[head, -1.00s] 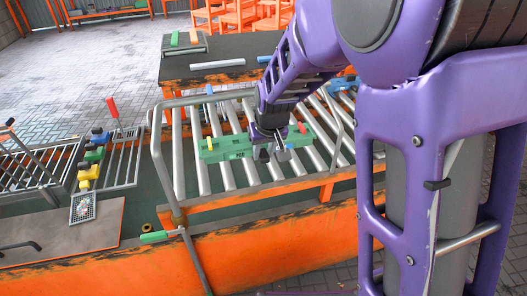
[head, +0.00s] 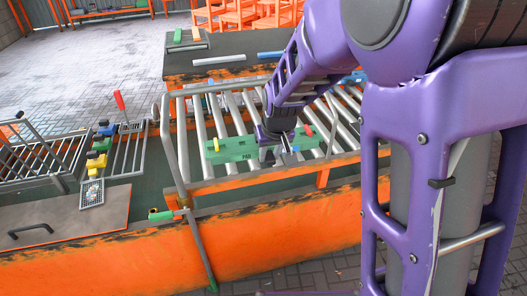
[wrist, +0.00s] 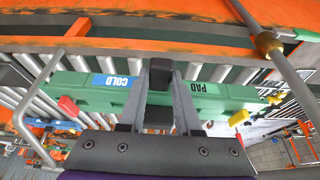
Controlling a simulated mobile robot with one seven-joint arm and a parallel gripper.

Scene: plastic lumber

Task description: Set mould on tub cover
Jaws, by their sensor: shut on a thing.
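A long green mould (head: 232,149) with small red and yellow parts near its ends is above the roller conveyor. It also shows in the wrist view (wrist: 105,92), with labels reading "COLD" and "PAD". My gripper (head: 284,156) is shut on its middle, with the fingers (wrist: 161,85) across it between the two labels. I cannot tell whether the mould touches the rollers. A flat grey-brown board with a dark handle, seemingly the tub cover (head: 105,212), lies at the lower left of the head view, well left of my gripper.
The steel rollers (head: 200,130) sit in an orange frame with a bent tube rail (head: 172,150) at its left. Wire racks (head: 126,150) and coloured blocks (head: 97,160) stand behind the board. A grey-topped table (head: 225,45) is at the back.

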